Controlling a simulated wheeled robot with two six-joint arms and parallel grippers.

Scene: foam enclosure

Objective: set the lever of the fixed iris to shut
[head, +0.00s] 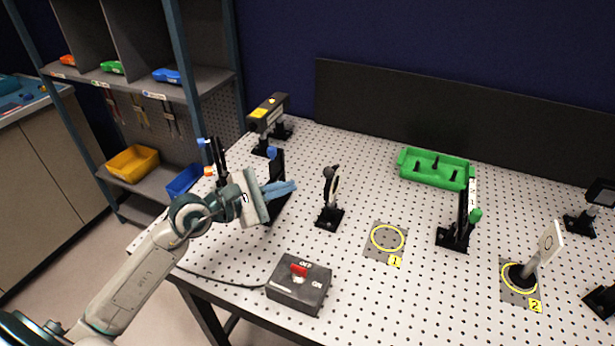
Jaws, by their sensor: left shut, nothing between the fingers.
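The iris appears to be the upright round mount (332,190) on a black post and base, seen nearly edge-on in the head view. A dark round knob, probably its lever end, sits at its upper left; the lever's exact setting cannot be made out. My left gripper (292,187) is shut and empty, its pale blue fingers together and pointing right toward the iris. A visible gap separates the fingertips from it in the picture. Behind the fingers stands a black upright plate (279,169) with a blue knob, partly hidden by my gripper. My right gripper is out of view.
A switch box (298,287) with a red switch stands near the front edge. A green tray (435,169) lies at the back. A green-knobbed plate mount (459,219) and a white card on a post (547,245) stand to the right. Marked spot 1 (387,238) is empty.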

